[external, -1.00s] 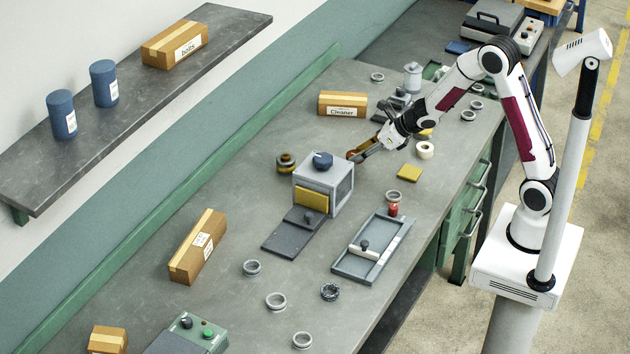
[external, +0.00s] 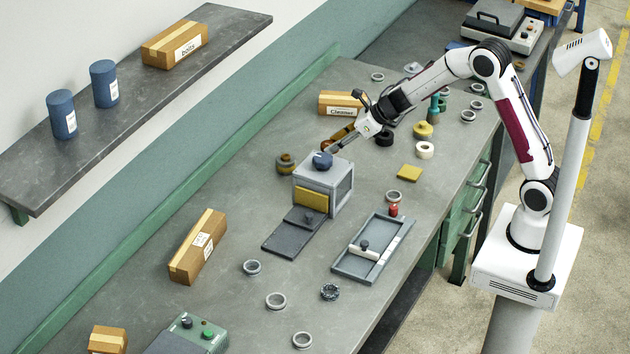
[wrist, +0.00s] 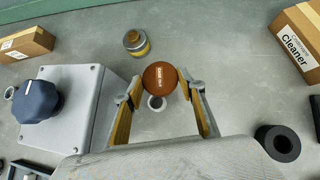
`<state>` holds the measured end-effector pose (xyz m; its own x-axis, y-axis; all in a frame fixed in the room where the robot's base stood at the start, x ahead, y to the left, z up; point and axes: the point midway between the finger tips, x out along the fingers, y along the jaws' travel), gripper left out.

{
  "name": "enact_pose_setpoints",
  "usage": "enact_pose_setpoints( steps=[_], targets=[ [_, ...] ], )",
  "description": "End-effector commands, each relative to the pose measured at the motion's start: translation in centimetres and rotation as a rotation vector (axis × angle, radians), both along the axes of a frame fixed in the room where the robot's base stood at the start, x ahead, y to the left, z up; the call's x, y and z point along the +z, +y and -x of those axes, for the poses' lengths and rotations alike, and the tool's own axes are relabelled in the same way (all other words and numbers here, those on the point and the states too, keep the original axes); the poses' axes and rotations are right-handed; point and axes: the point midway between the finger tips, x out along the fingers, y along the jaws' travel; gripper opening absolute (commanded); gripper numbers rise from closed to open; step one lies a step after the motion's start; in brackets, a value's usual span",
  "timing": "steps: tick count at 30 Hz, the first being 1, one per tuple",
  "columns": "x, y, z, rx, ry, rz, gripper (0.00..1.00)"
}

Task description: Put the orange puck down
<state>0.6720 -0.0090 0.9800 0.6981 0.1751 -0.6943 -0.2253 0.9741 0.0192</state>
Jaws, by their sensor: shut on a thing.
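The orange puck (wrist: 160,76) shows in the wrist view as a brown-orange disc with small lettering on its top. My gripper (wrist: 160,82) is shut on it, with one yellow-padded finger at each side. In the external view my gripper (external: 333,144) is above the bench, just behind the grey box with the blue knob (external: 323,160). I cannot make out the puck clearly there. In the wrist view, a small grey ring (wrist: 157,103) shows just below the puck, between the fingers.
A grey-and-yellow round piece (wrist: 136,42) stands near the puck in the wrist view. The Cleaner carton (external: 341,102) is behind my gripper. A black ring (wrist: 278,143) lies to the right. Bare bench shows between the round piece and the carton.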

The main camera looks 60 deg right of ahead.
Motion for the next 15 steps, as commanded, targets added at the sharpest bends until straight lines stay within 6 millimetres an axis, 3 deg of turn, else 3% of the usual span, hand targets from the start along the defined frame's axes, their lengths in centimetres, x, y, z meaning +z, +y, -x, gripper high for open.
enact_pose_setpoints(
  steps=[15],
  targets=[
    [1.9, 2.1, -3.5, 0.073, -0.008, 0.006, 0.16]
  ],
)
